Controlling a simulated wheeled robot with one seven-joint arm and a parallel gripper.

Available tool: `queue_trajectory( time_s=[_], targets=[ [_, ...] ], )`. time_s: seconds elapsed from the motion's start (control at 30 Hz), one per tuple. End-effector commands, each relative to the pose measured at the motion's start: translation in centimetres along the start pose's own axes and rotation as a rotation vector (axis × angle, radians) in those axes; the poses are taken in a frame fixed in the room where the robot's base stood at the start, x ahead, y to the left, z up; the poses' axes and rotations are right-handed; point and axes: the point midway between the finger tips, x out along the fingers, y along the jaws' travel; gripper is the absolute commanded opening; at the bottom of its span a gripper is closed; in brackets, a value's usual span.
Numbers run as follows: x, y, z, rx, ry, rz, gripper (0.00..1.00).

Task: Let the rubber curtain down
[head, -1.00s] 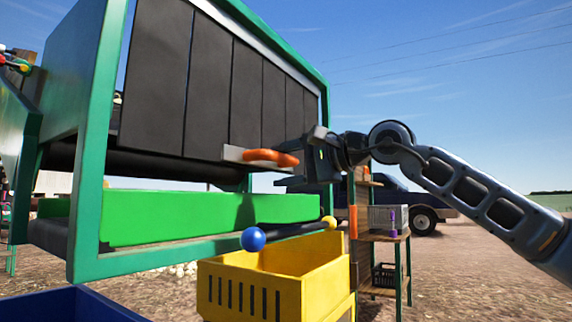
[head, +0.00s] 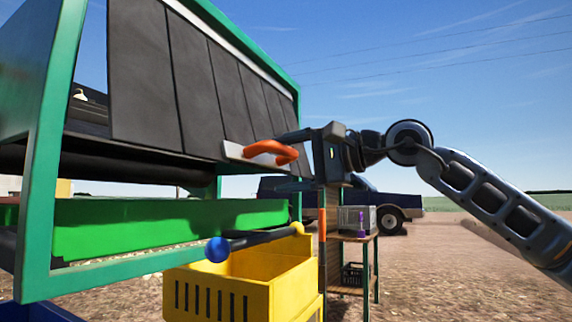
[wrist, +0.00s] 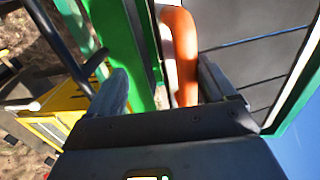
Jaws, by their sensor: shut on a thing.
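The rubber curtain (head: 205,85) is a row of dark grey strips hanging from the top bar of the green frame (head: 60,130). Its lower edge slants out towards the right, above the green side board (head: 160,225). An orange handle (head: 262,148) sits on a pale plate at the curtain's lower edge. My gripper (head: 290,155) is shut on this handle from the right. In the wrist view the orange handle (wrist: 182,50) runs between my two fingers, with the dark strips (wrist: 265,60) on the right. The exact contact with the fingers is partly hidden.
A yellow crate (head: 215,295) stands below the frame's near right end. A bar with a blue ball (head: 217,249) and a yellow ball sticks out above it. A small shelf table (head: 355,238) and a dark blue pickup (head: 385,200) stand behind.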

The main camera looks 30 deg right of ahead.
Motion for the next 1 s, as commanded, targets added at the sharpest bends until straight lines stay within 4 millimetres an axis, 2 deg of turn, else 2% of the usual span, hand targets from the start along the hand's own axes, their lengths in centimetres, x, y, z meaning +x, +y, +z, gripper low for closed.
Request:
queue_trajectory(
  time_s=[0.03, 0.13, 0.3, 0.4, 0.43, 0.47, 1.0],
  targets=[
    [0.0, 1.0, -0.1, 0.007, 0.001, 0.017, 0.60],
    [-0.5, 1.3, -0.2, 0.006, 0.002, 0.017, 0.63],
    [-1.5, 1.8, -0.2, 0.008, 0.001, 0.018, 0.75],
    [-2.1, 2.0, -0.2, 0.008, 0.003, 0.017, 0.75],
    [-2.3, 2.1, -0.2, 0.008, 0.003, 0.017, 0.66],
    [-2.5, 2.1, -0.2, 0.007, 0.002, 0.016, 0.48],
    [-5.7, 2.8, 0.0, 0.001, 0.001, 0.008, 0.48]
  ],
)
